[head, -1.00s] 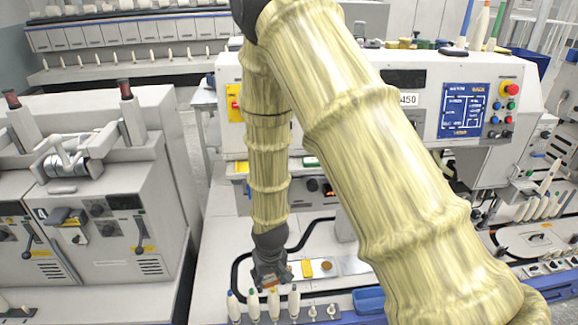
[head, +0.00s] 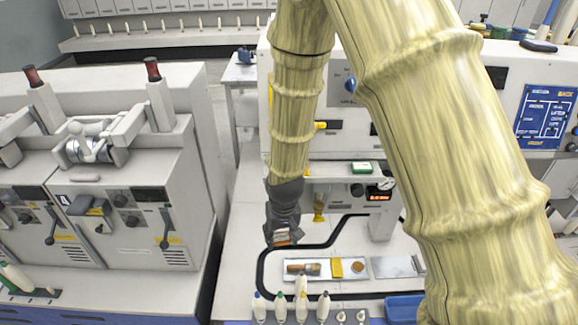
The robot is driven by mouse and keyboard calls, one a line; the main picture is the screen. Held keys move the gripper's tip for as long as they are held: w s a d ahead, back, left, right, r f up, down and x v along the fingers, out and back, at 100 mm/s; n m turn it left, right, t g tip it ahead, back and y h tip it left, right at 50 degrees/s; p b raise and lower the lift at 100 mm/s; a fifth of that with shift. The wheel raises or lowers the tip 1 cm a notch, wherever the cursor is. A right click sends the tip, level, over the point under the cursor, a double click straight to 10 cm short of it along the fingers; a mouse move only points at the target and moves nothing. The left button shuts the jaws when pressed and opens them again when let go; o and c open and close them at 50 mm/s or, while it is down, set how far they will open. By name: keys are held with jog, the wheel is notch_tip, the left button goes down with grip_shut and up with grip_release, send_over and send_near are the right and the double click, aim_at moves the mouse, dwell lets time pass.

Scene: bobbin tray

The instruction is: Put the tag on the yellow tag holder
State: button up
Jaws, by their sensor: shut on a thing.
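My gripper (head: 283,240) points down above the white machine table, at the back left of a small pale tray (head: 313,279). It is shut on a small orange and white thing (head: 283,237), probably the tag; the fingers hide most of it. A yellow block (head: 337,268), likely the yellow tag holder, stands in the middle of the tray, to the right of and nearer than my gripper. A brown cylinder (head: 298,268) lies at the tray's left, and a round orange-brown piece (head: 357,266) sits at its right. The gripper appears apart from all of these.
Several upright bobbins (head: 302,307) stand along the front edge. A blue bin (head: 402,308) is at front right. A grey plate (head: 394,267) lies right of the tray. A black curved track (head: 262,275) surrounds the tray area. The machine (head: 345,140) rises behind.

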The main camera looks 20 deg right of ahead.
jog(key=s+a+r+m+p, duration=0.1)
jog(key=s+a+r, duration=0.15)
jog(key=r, duration=1.05)
jog(key=s+a+r+m+p, duration=0.1)
jog(key=a+r+m+p, duration=0.15)
jog(key=r, duration=0.95)
jog(key=shift+n+h, duration=0.3)
jog(key=shift+n, duration=0.15)
jog(key=w+d+p, duration=0.1)
jog(key=w+d, duration=0.2)
jog(key=w+d+f+p, duration=0.1)
jog(key=w+d+p, duration=0.1)
jog(key=w+d, duration=0.1)
jog(key=w+d+p, duration=0.2)
jog(key=w+d, duration=0.2)
jog(key=w, duration=0.1)
jog(key=shift+w+d+f, duration=0.1)
jog(key=shift+f, duration=0.05)
notch_tip(320, 180, down, 3)
jog(key=shift+w+d+p, duration=0.1)
jog(key=shift+w+p, duration=0.05)
jog(key=shift+p, duration=1)
jog(key=shift+f, duration=0.35)
jog(key=shift+f, duration=0.6)
jog(key=o, duration=0.7)
jog(key=shift+o, duration=0.7)
jog(key=shift+f, duration=0.15)
